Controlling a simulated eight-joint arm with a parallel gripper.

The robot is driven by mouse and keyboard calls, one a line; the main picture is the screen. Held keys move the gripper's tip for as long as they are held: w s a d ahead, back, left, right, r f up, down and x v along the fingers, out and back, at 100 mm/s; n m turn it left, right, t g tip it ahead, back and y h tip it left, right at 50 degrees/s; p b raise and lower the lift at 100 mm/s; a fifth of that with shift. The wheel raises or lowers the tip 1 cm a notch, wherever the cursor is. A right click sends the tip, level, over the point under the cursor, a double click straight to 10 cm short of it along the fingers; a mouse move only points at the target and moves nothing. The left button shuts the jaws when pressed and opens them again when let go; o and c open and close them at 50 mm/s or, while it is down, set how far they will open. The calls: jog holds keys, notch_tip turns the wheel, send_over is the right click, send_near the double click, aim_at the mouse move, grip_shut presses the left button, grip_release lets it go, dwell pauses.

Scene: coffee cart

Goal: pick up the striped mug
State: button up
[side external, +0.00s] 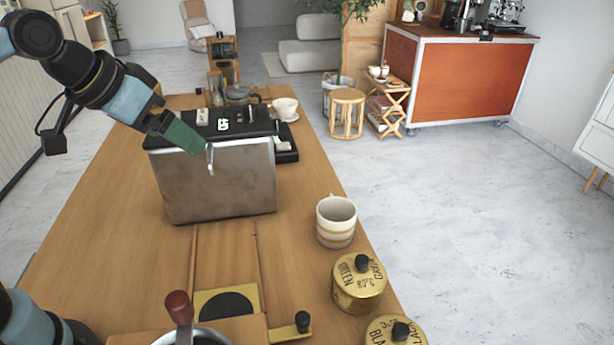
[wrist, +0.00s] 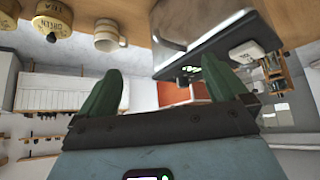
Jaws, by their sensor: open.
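The striped mug (side external: 336,228), cream with tan bands, stands upright at the right edge of the wooden counter, in front and to the right of the metal machine. It also shows near the top of the wrist view (wrist: 107,38), upside down and left of centre. My gripper (side external: 196,146) is over the machine's top, to the left of the mug and well apart from it. In the wrist view its two green fingers (wrist: 164,84) are spread wide with nothing between them. In the side view the fingers overlap, so their gap is hidden there.
The metal machine (side external: 218,183) stands mid-counter, close below my gripper. Gold tins (side external: 358,288) stand just in front of the mug. A white cup on a saucer (side external: 285,108) is behind the machine. The wooden counter (side external: 120,215) is bare left of the machine.

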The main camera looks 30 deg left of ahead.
jog(key=w+d+f+m+t+h, duration=0.1)
jog(key=w+d+m+t+h, duration=0.2)
jog(key=w+d+m+h, duration=0.55)
jog(key=n+y, duration=0.2)
send_near(352, 212)
jog(key=shift+x, duration=2.1)
jog(key=shift+c, duration=0.3)
jog(key=c, duration=1.3)
jog(key=shift+c, duration=0.2)
